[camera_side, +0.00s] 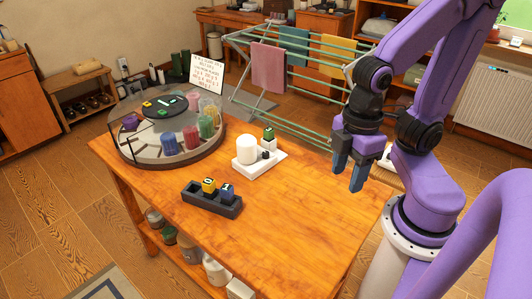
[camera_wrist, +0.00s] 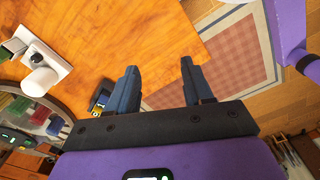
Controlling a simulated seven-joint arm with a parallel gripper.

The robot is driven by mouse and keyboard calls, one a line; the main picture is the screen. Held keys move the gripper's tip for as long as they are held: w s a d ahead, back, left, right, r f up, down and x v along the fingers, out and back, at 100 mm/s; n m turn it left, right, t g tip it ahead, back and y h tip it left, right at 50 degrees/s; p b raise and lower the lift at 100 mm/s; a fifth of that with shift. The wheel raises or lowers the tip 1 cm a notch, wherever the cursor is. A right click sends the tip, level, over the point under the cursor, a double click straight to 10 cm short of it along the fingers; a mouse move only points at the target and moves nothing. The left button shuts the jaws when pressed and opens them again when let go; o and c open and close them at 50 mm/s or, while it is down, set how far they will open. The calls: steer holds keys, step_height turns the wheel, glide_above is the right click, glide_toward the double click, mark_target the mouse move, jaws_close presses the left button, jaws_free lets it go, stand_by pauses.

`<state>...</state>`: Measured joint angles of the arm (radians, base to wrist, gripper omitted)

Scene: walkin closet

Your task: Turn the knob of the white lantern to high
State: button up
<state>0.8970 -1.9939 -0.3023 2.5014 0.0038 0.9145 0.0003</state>
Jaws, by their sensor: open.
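The white lantern (camera_side: 247,150) stands upright on a flat white base (camera_side: 262,166) near the middle of the wooden table. A small dark knob (camera_side: 265,154) is on the base beside the white cylinder, and a green block-like part stands behind it. In the wrist view the lantern (camera_wrist: 38,82) lies at the left edge, with the dark knob (camera_wrist: 38,58) near it. The knob's setting is too small to read. My gripper (camera_side: 348,174) is open and empty above the table's right side, apart from the lantern and to its right. Both fingers (camera_wrist: 158,72) show in the wrist view.
A round glass-sided carousel (camera_side: 124,154) with coloured candle-like jars stands left of the lantern. A dark tray (camera_side: 213,205) with a yellow and a blue block sits in front. A drying rack (camera_side: 290,85) stands behind the table. The table's front right is clear.

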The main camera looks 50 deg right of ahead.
steer(key=m+g, duration=0.1)
steer(key=m, duration=0.1)
steer(key=n+t+y, duration=1.1)
steer(key=n+t, duration=0.4)
steer(key=n, duration=1.9)
glide_toward(273, 158)
steer(key=x, duration=0.3)
steer(key=r+x, duration=0.1)
steer(key=x, duration=0.2)
steer(key=r+x, duration=0.1)
steer(key=x, duration=0.3)
steer(key=shift+d, duration=0.1)
steer(key=shift+m, duration=0.3)
jaws_close()
